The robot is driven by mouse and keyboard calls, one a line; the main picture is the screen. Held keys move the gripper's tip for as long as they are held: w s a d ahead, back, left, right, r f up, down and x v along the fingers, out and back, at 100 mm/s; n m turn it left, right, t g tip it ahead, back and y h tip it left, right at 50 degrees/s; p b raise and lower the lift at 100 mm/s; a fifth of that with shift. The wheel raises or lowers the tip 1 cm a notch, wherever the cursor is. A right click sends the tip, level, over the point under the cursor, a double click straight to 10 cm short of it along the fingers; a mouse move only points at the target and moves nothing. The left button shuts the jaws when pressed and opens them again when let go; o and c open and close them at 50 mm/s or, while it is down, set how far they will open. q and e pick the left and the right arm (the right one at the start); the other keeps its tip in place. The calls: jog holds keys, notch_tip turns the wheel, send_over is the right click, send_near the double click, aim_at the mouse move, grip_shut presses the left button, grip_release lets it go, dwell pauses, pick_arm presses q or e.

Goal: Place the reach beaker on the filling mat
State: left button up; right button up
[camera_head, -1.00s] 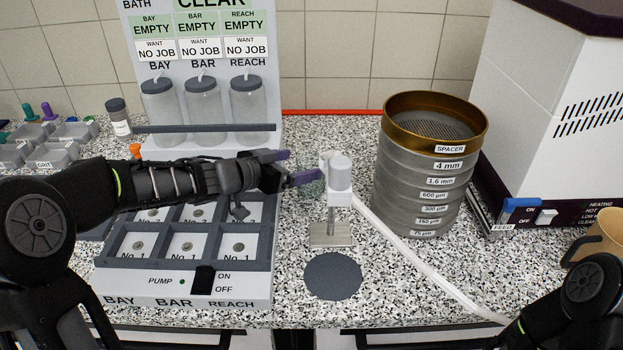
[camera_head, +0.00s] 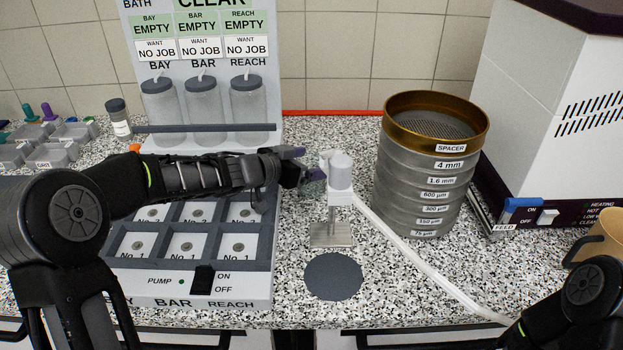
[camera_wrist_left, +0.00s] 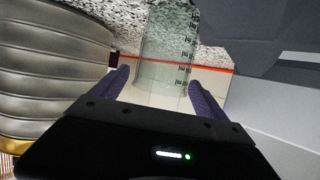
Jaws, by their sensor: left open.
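The reach beaker is a clear glass with dark graduation marks. In the left wrist view the beaker (camera_wrist_left: 166,45) lies between the two purple fingers of my left gripper (camera_wrist_left: 160,90). My left gripper (camera_head: 305,164) is open, beside the white dispenser head. In the head view the beaker (camera_head: 314,188) is faint and mostly hidden by the gripper. The filling mat (camera_head: 334,277), a dark grey disc, lies bare on the speckled bench in front of the dispenser stand. My right gripper is out of view; only part of that arm shows at lower right.
The white dispenser (camera_head: 340,172) on its metal foot stands close right of my gripper, with a pale hose running to lower right. A sieve stack (camera_head: 424,180) stands farther right. The grey tray panel (camera_head: 188,247) lies below my left arm.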

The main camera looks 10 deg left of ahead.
pick_arm(q)
jog(key=shift+c, duration=0.6)
grip_shut()
dwell(0.5)
